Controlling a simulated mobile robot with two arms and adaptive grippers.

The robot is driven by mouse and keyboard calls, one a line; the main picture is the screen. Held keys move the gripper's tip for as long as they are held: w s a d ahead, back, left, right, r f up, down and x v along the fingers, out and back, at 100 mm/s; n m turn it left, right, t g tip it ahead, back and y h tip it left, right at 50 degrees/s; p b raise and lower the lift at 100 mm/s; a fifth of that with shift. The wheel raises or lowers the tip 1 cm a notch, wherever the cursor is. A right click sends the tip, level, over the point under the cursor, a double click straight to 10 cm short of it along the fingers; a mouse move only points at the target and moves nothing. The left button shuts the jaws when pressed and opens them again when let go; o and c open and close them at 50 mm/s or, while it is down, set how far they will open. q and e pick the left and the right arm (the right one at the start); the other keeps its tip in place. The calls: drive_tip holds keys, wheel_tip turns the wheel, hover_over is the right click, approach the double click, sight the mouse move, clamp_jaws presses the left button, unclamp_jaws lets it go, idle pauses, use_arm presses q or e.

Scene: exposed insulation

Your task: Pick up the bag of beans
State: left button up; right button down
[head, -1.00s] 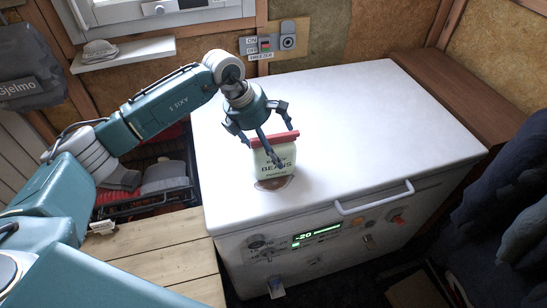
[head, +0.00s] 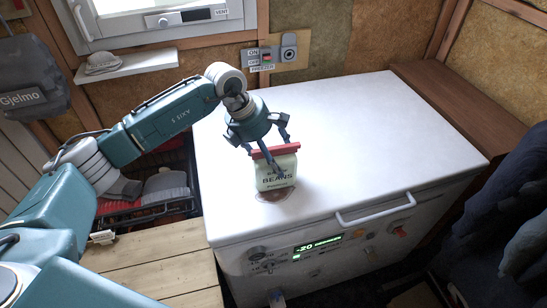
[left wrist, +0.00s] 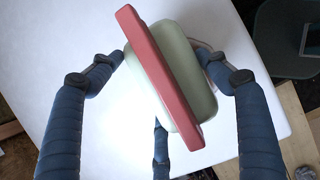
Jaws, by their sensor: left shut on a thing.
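The bag of beans (head: 276,180) is a pale green bag with a dark "BEANS" label and a red strip across its top. It is upright near the front left of the white freezer lid, just above or on a brown round mark; I cannot tell whether it touches the lid. My left gripper (head: 270,149) comes down from above and is shut on the bag, its dark fingers around the upper part. In the left wrist view the bag (left wrist: 188,75) and its red strip lie between the blue fingers (left wrist: 160,62). My right gripper is not in view.
The freezer lid (head: 370,130) is otherwise clear, with a handle (head: 376,211) at its front edge. A wooden surface (head: 165,255) lies at the lower left. A window ledge (head: 125,60) and switches (head: 267,58) are behind. Dark clothing (head: 505,205) hangs at the right.

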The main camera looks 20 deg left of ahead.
use_arm(q)
drive_tip(key=shift+w+r, duration=0.1)
drive_tip(key=shift+r, duration=0.35)
wheel_tip(320, 180, up, 18)
drive_tip(key=b, duration=0.4)
drive_tip(key=shift+r, duration=0.85)
